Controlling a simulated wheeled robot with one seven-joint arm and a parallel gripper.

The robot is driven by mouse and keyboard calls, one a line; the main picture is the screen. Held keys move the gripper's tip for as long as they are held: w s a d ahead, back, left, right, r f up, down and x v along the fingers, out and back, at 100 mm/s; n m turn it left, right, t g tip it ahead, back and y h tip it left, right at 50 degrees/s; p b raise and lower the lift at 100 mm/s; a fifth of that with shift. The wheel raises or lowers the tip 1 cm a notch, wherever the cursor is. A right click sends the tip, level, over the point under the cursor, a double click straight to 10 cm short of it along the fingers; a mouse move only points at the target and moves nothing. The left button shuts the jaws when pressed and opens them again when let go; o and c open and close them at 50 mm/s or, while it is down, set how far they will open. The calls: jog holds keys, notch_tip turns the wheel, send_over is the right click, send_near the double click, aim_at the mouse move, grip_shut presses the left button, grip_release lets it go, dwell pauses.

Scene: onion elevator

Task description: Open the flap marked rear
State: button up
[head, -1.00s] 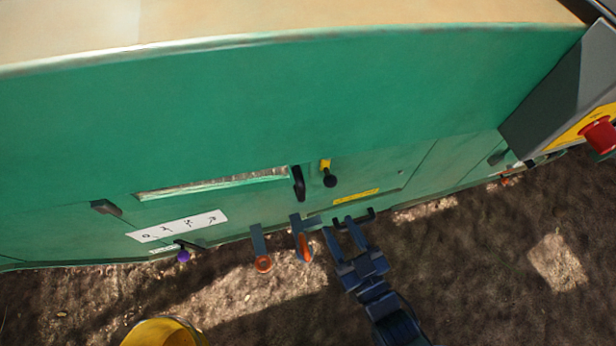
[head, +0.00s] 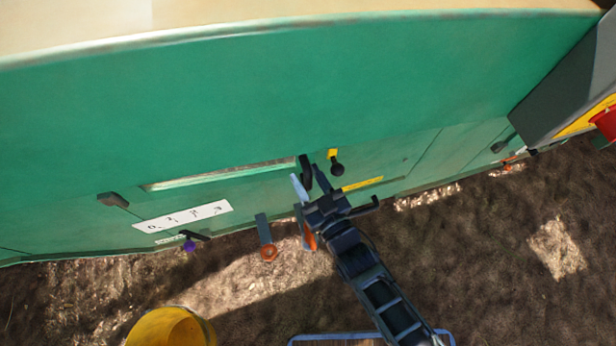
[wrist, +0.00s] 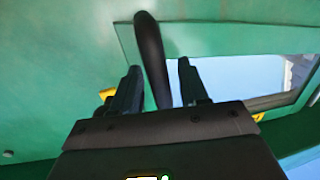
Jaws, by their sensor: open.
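A green machine panel (head: 260,110) fills most of the head view; no marking reading "rear" is legible on it. A dark upright handle (head: 305,168) sits at the right end of a long slot opening (head: 225,175). My gripper (head: 309,182) reaches up to this handle, its fingers apart. In the wrist view the dark handle (wrist: 150,50) stands between the two open fingers (wrist: 160,80), closer to the left one. Contact cannot be told. The slot opening (wrist: 225,80) shows to the right of the fingers.
A black knob with a yellow tag (head: 334,160) is right of the handle. A yellow bucket (head: 170,328) stands on the soil.

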grip_shut()
dwell(0.3)
dwell(0.3)
